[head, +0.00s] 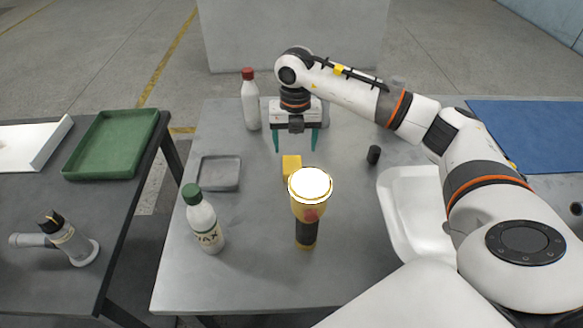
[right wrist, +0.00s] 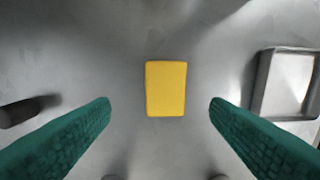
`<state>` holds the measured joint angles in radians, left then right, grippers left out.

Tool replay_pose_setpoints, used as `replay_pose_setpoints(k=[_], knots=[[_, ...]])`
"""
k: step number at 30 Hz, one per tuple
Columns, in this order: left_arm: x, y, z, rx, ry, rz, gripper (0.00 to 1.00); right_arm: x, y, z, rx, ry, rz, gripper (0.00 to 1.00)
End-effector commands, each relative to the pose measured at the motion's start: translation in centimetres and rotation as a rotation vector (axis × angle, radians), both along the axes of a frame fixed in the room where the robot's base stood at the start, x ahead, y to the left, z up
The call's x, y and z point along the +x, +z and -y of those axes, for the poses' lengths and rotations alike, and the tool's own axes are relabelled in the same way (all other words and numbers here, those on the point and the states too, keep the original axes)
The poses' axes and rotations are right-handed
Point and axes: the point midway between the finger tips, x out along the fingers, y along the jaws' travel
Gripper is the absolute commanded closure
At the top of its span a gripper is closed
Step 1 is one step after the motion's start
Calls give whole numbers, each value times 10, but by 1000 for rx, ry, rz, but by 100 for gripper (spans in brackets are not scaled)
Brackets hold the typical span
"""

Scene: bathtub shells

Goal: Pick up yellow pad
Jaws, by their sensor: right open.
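The yellow pad (head: 291,165) is a small block lying on the grey table, behind the yellow and black lamp-like tool in the head view. In the right wrist view the yellow pad (right wrist: 165,88) lies centred between and beyond the two green fingers. My right gripper (head: 296,148) is open and empty, its green fingers pointing down above the table near the pad. In the right wrist view the right gripper (right wrist: 160,105) has a finger on each side, apart from the pad. My left gripper is not in view.
A tool with a bright white top (head: 306,232) stands just in front of the pad. A wax bottle (head: 206,228), grey tray (head: 219,174), red-capped bottle (head: 250,105), small black cylinder (head: 373,155) and white tray (head: 388,205) are around it. A green tray (head: 110,145) lies on the left table.

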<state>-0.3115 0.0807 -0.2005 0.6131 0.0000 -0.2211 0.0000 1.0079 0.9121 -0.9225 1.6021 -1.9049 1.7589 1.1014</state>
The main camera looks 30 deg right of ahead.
Motion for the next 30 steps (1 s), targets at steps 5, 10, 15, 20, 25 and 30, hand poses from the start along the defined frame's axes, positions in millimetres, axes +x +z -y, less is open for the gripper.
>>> replay_pose_setpoints(k=[5,10,15,20,25,30], knots=[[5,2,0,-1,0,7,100,0,-16,-1,2,3,1,29],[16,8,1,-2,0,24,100,0,-34,-4,2,3,-2,29],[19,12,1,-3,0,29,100,1,-59,-6,2,2,-1,29],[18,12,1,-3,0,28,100,1,-69,-7,3,3,2,29],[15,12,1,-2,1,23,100,1,-69,-6,3,3,2,29],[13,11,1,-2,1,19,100,1,-69,-6,3,3,2,54]])
